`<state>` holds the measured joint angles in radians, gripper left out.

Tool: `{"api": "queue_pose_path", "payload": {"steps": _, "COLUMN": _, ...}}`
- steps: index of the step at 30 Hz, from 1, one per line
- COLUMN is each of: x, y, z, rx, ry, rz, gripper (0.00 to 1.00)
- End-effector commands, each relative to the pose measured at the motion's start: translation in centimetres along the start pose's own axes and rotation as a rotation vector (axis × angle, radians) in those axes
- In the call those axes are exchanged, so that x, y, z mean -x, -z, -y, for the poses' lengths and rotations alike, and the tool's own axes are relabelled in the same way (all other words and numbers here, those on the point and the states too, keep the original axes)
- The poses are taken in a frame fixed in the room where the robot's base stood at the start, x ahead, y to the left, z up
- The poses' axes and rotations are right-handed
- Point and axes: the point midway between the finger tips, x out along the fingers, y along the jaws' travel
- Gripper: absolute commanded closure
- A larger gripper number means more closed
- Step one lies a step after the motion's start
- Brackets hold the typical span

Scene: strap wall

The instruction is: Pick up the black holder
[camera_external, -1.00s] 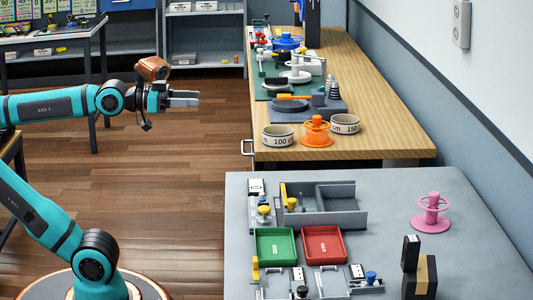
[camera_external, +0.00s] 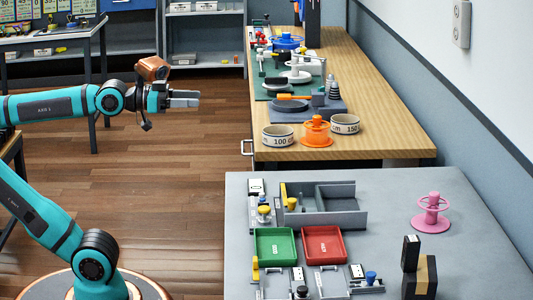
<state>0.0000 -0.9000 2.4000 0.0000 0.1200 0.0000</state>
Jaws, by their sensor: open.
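A black holder-like block (camera_external: 423,281) with a tan band stands upright at the front right of the grey table, partly cut off by the picture's bottom edge. A thin black upright piece (camera_external: 411,252) stands against its left side; I cannot tell whether they are one object. Another tall black object (camera_external: 312,14) stands at the far end of the wooden bench, cut off at the top. My gripper (camera_external: 190,98) is open and empty. It points right, in the air left of both tables and apart from these objects.
The grey table (camera_external: 380,195) holds a grey divided tray (camera_external: 350,218), a green tray (camera_external: 275,260), a red tray (camera_external: 340,258) and a pink spool (camera_external: 431,213). Several small parts lie at its left. The wooden bench (camera_external: 385,105) carries an orange spool (camera_external: 316,131) and two round tins.

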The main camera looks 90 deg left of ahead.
Motion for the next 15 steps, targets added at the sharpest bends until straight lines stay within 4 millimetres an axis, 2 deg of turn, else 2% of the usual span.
{"api": "queue_pose_path", "payload": {"steps": 8, "x": -0.5, "y": 0.5, "z": -0.2, "rx": 0.004, "ry": -0.007, "rz": 0.012, "gripper": 0.47}}
{"api": "queue_pose_path", "payload": {"steps": 11, "x": -1.9, "y": 1.7, "z": -0.8, "rx": 0.011, "ry": -0.024, "rz": 0.04, "gripper": 0.47}}
{"api": "queue_pose_path", "payload": {"steps": 15, "x": -4.9, "y": 4.0, "z": -2.3, "rx": 0.029, "ry": -0.059, "rz": 0.108, "gripper": 0.47}}
